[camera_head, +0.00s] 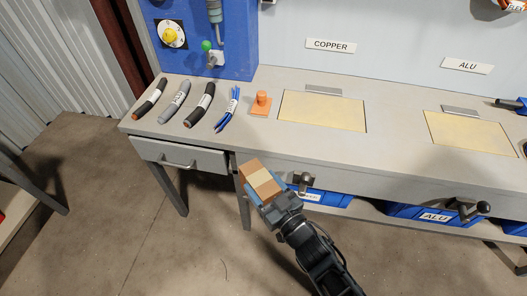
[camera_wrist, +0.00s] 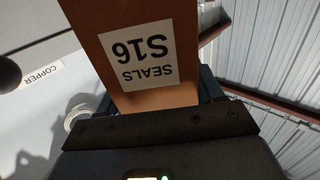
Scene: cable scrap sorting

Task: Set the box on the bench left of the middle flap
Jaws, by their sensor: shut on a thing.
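A brown box (camera_head: 260,177) with a paler band is held in my gripper (camera_head: 268,194), in front of the bench's front edge and apart from the bench top. In the wrist view the box (camera_wrist: 174,95) fills the upper middle, and its white label reads SEALS S16 upside down. The grey bench (camera_head: 395,125) has a tan flap (camera_head: 322,111) under the COPPER sign and another tan flap (camera_head: 470,132) under the ALU sign. No third flap is in view, so I cannot tell which is the middle one. Bare bench top lies between these two flaps.
Several cable pieces (camera_head: 202,104) and an orange knobbed block (camera_head: 261,103) lie on the bench left of the COPPER flap. A drawer (camera_head: 180,162) and levers (camera_head: 304,181) are at the bench front. Blue bins (camera_head: 405,212) stand below.

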